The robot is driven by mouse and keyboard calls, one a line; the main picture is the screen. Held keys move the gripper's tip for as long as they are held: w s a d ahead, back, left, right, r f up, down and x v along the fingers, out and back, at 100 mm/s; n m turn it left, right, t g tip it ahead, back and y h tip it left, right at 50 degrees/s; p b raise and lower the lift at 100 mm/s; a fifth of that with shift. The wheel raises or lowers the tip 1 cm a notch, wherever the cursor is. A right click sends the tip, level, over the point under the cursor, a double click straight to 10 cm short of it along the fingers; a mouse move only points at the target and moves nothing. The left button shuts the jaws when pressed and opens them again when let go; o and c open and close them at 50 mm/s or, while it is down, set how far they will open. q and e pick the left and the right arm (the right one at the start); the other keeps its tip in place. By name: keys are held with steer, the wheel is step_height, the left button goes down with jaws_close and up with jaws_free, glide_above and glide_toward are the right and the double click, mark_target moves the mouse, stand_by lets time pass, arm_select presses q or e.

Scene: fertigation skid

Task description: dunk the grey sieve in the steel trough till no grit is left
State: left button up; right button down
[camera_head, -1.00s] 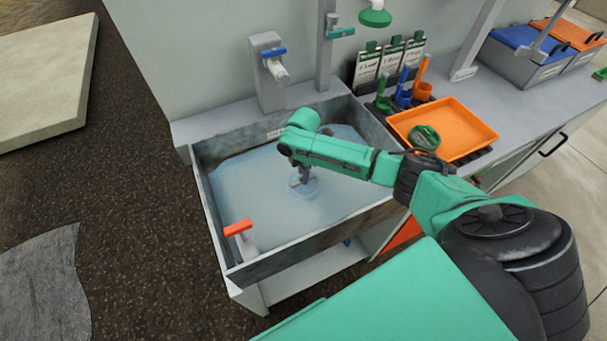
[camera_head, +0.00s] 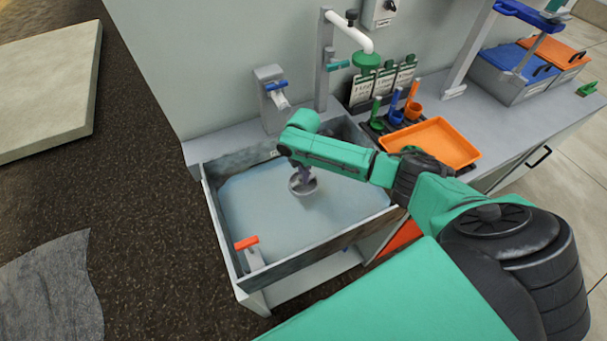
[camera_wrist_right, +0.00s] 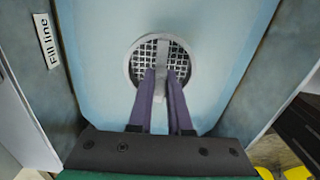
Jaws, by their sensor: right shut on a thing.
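The grey sieve (camera_head: 303,186) is round, with a pale rim and a mesh. It is over the middle of the steel trough (camera_head: 325,245), which holds cloudy blue water (camera_head: 265,215). My right gripper (camera_head: 303,171) reaches down into the trough and is shut on the sieve's handle. In the right wrist view the sieve (camera_wrist_right: 160,47) shows its open mesh beyond the gripper fingers (camera_wrist_right: 163,80). The sieve's rim looks clear of the water, though the gap is hard to judge. I cannot make out grit on the mesh. My left gripper is not in view.
A tap with a blue handle (camera_head: 277,85) stands behind the trough. An orange-handled valve (camera_head: 246,243) is at its front left corner. An orange tray (camera_head: 440,140) and several coloured scoops are on the counter at right. A fill line label (camera_wrist_right: 46,40) marks the trough wall.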

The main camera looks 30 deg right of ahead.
step_height(320, 180, up, 4)
steer(key=p, duration=0.3)
step_height(320, 180, up, 2)
steer(key=shift+r+p, duration=0.15)
steer(key=shift+p, duration=0.75)
steer(key=shift+r, duration=1.25)
